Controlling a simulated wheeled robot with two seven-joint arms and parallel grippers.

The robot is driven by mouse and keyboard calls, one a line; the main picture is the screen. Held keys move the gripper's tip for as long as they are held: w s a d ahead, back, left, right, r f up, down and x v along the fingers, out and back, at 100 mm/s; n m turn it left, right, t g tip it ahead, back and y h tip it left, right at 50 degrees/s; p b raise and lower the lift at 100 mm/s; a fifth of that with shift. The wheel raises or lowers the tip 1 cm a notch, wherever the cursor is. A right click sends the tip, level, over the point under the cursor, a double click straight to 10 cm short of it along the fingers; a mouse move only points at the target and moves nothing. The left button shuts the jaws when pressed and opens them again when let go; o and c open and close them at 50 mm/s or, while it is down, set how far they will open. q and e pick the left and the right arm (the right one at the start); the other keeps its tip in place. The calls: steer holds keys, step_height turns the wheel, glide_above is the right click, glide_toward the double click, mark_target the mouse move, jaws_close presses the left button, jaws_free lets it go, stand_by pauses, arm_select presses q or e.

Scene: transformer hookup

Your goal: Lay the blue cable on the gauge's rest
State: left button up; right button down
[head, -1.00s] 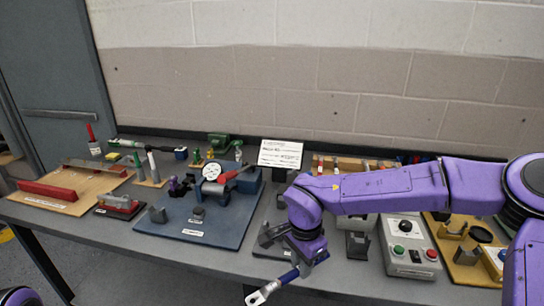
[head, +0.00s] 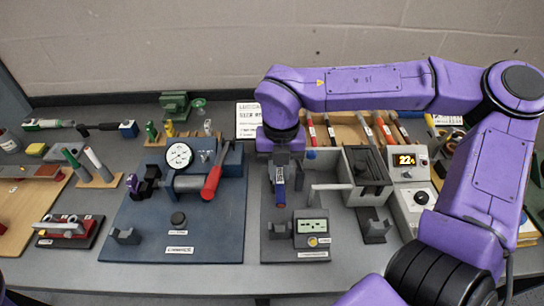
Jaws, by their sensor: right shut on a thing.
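My right gripper (head: 281,160) is shut on the blue cable (head: 280,188), over the grey baseplate (head: 276,252) in the middle of the bench. A short blue length and its end point toward the front edge; the rest is hidden behind the gripper and arm. On this baseplate are a small grey meter (head: 312,227) with a green display and a dark notched rest (head: 274,231) left of it. The cable end appears above and behind that rest; contact cannot be told. A dial gauge (head: 179,156) stands on the blue plate to the left. My left gripper is not in view.
The blue plate (head: 205,225) carries a red-handled lever (head: 212,181) and another dark notched block (head: 124,236). A grey open box (head: 330,180) and a control box with a lit display (head: 405,160) stand right of the cable. The bench's front strip is clear.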

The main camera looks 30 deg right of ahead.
steer(key=shift+s+r, duration=0.1)
steer(key=shift+s, duration=0.2)
steer(key=shift+a, duration=0.15)
step_height(320, 180, down, 10)
steer(key=b, duration=0.6)
steer(key=shift+r+b, duration=0.15)
steer(key=shift+b, duration=0.25)
steer(key=shift+f, duration=0.4)
steer(key=shift+f, duration=0.3)
steer(key=c, duration=0.9)
jaws_free()
steer(key=shift+c, duration=0.2)
